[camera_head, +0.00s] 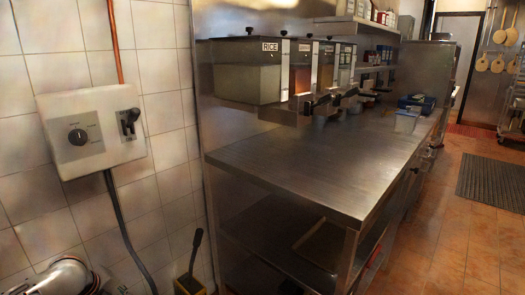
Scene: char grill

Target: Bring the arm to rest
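No gripper can be made out in the head view, so whether either is open or shut does not show. A rounded, shiny metal shape with dark parts (65,277) is cut off at the bottom left corner; I cannot tell for certain whether it belongs to one of my arms. Nothing is seen held.
A control box (92,130) with a dial and a black lever is on the tiled wall at left. A steel counter (320,172) with a lower shelf fills the middle, below labelled dispensers (250,80). A dark-handled yellow item (190,287) stands low.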

